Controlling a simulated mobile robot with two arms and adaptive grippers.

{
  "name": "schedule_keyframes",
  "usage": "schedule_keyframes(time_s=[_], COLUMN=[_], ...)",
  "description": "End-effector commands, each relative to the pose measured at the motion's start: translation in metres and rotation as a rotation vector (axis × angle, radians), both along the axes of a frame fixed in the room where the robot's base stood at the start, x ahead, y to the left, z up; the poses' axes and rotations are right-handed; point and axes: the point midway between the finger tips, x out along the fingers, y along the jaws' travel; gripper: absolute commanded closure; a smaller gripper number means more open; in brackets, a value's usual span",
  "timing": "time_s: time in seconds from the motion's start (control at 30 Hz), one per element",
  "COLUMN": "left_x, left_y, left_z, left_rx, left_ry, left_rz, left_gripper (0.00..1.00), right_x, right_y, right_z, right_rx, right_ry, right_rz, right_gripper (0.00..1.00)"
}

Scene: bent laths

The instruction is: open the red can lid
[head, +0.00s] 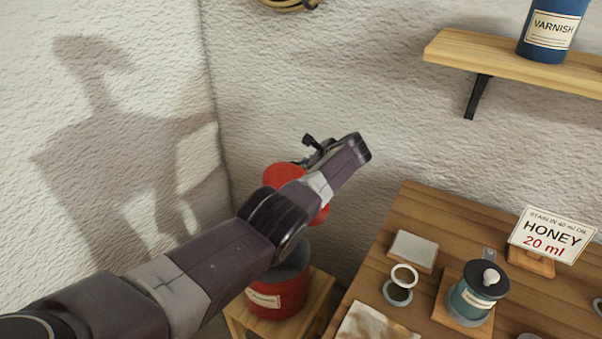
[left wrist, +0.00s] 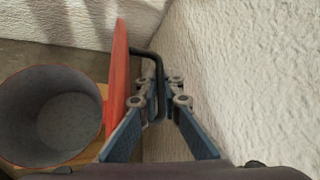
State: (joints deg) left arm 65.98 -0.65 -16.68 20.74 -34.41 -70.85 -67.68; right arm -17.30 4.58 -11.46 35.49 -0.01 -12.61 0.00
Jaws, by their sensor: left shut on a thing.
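The red can (head: 278,296) stands on a small wooden stand, its mouth partly behind my left arm in the head view. In the left wrist view the can (left wrist: 50,115) is open at the top, with a grey, empty-looking inside. The red lid (head: 284,176) is raised and tilted up above the can; my arm hides part of it. In the left wrist view the lid (left wrist: 118,80) is nearly edge-on, beside the can's mouth. My left gripper (left wrist: 160,98) is shut on the lid's black bent handle (left wrist: 152,56). My right gripper is in neither view.
A wooden table (head: 362,272) at the right bears a teal jar (head: 468,304), a HONEY sign (head: 552,240) and small items. A shelf (head: 500,62) with a blue VARNISH tin (head: 552,30) is above. Walls stand close behind and left of the can.

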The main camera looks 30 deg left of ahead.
Motion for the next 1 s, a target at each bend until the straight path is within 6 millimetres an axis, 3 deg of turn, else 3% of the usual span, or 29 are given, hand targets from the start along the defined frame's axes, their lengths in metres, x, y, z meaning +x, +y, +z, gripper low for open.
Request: schedule_keyframes(time_s=[0.47,0.5,0.57,1.0], left_x=[0.0047,0.0047,0.0046,0.0025], left_y=[-0.0004,-0.0004,-0.0004,-0.0006], left_z=[0.0029,0.003,0.0029,-0.0009], left_rx=[0.005,0.005,0.005,0.001], left_ry=[-0.012,-0.012,-0.011,-0.004], left_rz=[-0.008,-0.008,-0.008,-0.006], left_gripper=[1.0,0.91,0.86,0.86], right_x=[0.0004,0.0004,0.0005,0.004], right_y=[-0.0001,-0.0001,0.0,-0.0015], right_z=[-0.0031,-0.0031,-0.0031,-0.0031], right_rx=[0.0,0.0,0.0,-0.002], right_ry=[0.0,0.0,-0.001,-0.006], right_rz=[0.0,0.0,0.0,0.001], right_gripper=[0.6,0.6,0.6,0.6])
